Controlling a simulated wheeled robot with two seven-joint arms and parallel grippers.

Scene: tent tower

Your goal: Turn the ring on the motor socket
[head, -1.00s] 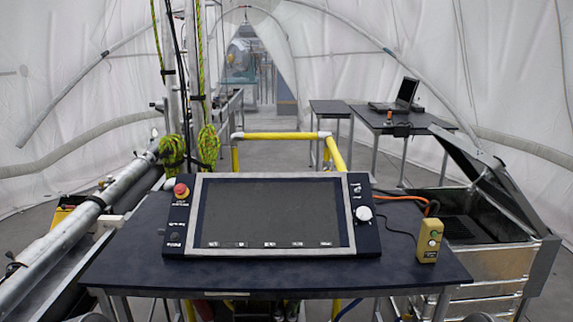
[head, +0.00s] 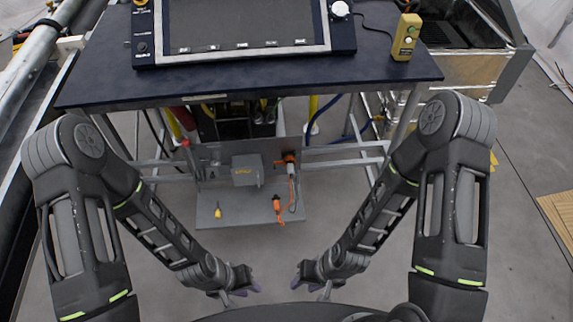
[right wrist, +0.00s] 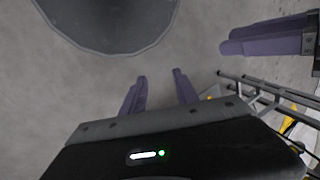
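My left gripper (head: 257,284) is low in front of me, looks open, and is empty. My right gripper (head: 297,275) faces it, a small gap apart. The right wrist view shows its two purple fingers (right wrist: 160,90) spread with nothing between them. Both grippers are well short of the panel.
The dark table (head: 400,72) with a screen console (head: 240,25) and a yellow button box (head: 406,37) overhangs the panel. An orange plug (head: 276,204) and a small yellow item (head: 217,211) are on the lower plate (head: 240,220). Metal rails run either side. Floor before the plate is clear.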

